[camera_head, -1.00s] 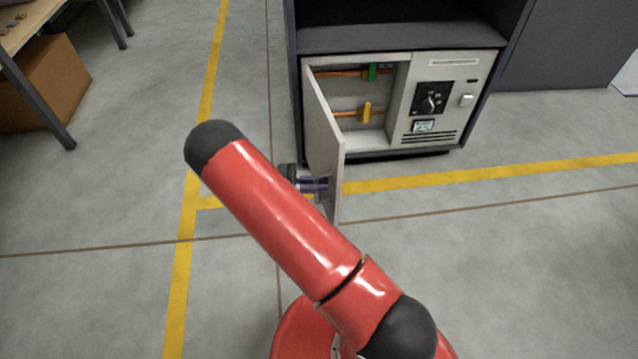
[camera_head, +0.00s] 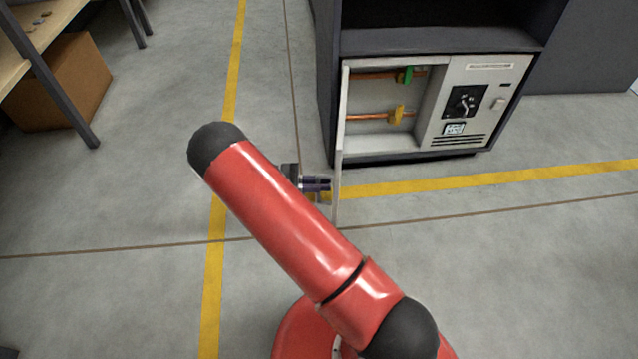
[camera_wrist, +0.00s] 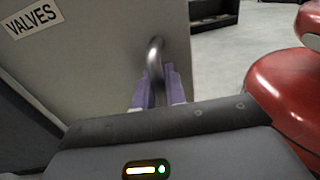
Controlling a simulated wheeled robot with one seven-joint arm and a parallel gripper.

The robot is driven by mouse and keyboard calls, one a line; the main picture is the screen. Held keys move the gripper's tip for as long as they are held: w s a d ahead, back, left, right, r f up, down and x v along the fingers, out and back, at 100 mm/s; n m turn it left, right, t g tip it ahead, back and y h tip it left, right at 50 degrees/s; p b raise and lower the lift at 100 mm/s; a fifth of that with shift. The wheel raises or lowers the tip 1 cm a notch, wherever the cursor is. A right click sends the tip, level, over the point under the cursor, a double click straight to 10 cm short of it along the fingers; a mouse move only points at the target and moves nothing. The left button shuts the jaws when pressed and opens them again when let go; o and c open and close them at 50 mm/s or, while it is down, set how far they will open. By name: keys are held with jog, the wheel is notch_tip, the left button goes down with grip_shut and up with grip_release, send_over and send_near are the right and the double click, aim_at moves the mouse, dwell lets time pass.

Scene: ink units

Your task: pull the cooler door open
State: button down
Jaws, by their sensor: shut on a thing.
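The cooler (camera_head: 495,75) is a light grey unit low in a dark cabinet, at the upper right of the head view. Its door (camera_head: 340,145) is hinged on the left and stands wide open, seen almost edge-on. In the wrist view the door (camera_wrist: 105,55) fills the upper left and bears a "VALVES" label (camera_wrist: 32,18). A curved metal handle (camera_wrist: 155,52) stands out from it. My gripper (camera_head: 325,184) is at the door's outer face. In the wrist view its purple fingers (camera_wrist: 158,78) are shut on the handle.
Inside the cooler are copper pipes with a green valve (camera_head: 404,76) and a yellow valve (camera_head: 396,114). A control panel (camera_head: 463,103) is to their right. A table with a cardboard box (camera_head: 65,85) under it stands at the left. The floor around the door is clear.

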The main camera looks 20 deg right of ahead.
jog(key=c, duration=1.8)
grip_release()
jog(key=shift+a, duration=0.1)
jog(key=v, duration=0.7)
jog(key=shift+a, duration=0.35)
jog(key=shift+w, duration=0.1)
